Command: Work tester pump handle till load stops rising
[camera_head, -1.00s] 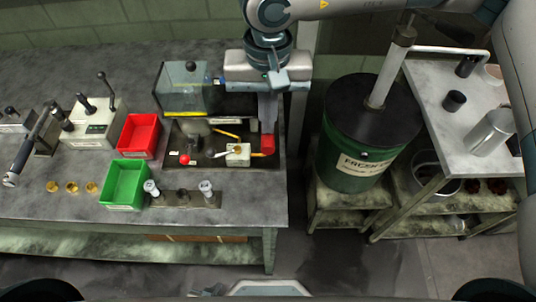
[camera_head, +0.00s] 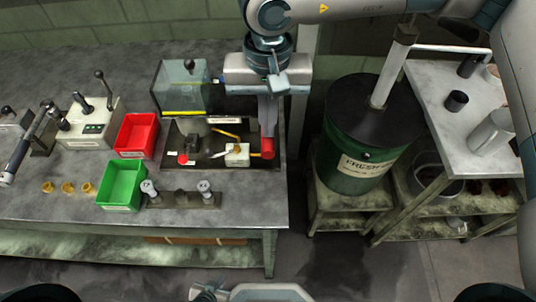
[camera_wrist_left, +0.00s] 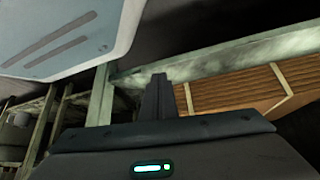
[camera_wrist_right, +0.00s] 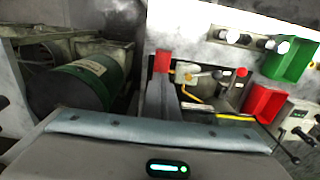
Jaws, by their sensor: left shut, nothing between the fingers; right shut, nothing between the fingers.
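The tester appears to be the dark-based unit (camera_head: 205,157) on the bench, with a white block (camera_head: 237,156) and a red knob (camera_head: 183,159). A red grip (camera_head: 267,147) stands at its right end, which I take for the pump handle; it also shows in the right wrist view (camera_wrist_right: 162,60). My right gripper (camera_head: 268,112) is shut and empty, its fingertips right at the top of the red grip; I cannot tell if they touch. My left gripper (camera_head: 205,292) is shut and empty, low in front of the bench. A load reading cannot be made out.
Red (camera_head: 137,135) and green (camera_head: 121,186) bins, a clear guard box (camera_head: 183,88) and a lever box (camera_head: 92,125) stand on the bench. A green drum (camera_head: 350,160) and a metal side table (camera_head: 440,135) are to the right. The floor between is clear.

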